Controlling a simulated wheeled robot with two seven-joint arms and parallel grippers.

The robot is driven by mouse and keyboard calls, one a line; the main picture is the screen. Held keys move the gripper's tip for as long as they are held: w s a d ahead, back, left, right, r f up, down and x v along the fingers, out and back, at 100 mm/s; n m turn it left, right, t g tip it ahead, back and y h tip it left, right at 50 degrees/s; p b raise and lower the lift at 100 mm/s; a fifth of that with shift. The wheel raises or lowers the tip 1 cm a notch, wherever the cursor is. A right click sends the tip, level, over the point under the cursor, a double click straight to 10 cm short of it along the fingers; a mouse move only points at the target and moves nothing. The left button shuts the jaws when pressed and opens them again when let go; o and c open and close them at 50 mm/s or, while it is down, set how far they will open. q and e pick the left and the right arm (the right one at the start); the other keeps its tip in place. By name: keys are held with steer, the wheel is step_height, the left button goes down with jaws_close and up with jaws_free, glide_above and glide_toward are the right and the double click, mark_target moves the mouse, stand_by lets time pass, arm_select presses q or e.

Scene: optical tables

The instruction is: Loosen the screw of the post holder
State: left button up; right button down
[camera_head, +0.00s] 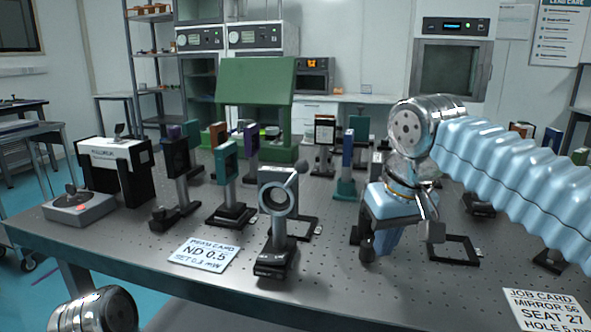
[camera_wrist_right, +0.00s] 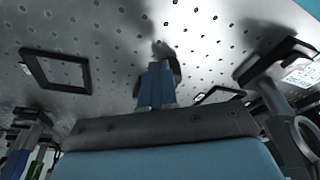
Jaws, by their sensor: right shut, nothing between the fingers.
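Several posts in holders stand on the optical table. The nearest is a ring mount (camera_head: 277,199) on an upright post in a dark post holder (camera_head: 278,246), at the front centre. Its ring (camera_wrist_right: 308,135) and post (camera_wrist_right: 270,95) also show at the right of the wrist view. No screw is clear enough to pick out. My right gripper (camera_head: 385,250) points down over the table, right of the ring mount and apart from it. Its blue fingers (camera_wrist_right: 157,85) are shut and empty. My left gripper is out of view.
The table (camera_head: 340,290) is perforated metal. A card reading ND 0.5 (camera_head: 205,254) lies left of the ring mount, and a job card (camera_head: 548,311) lies at the front right. A flat black frame (camera_head: 453,250) is right of my right gripper. More mounts crowd behind.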

steer(key=shift+s+f, duration=0.1)
steer(key=shift+f, duration=0.5)
steer(key=shift+s+a+p, duration=0.2)
steer(key=shift+a+p, duration=0.1)
steer(key=shift+p, duration=0.2)
steer(key=shift+a+r, duration=0.1)
steer(key=shift+w+a, duration=0.1)
steer(key=shift+a, duration=0.1)
steer(key=shift+a+r+p, duration=0.1)
steer(key=shift+a+p, duration=0.1)
steer(key=shift+p, duration=0.25)
steer(key=shift+a, duration=0.25)
steer(key=shift+r, duration=0.2)
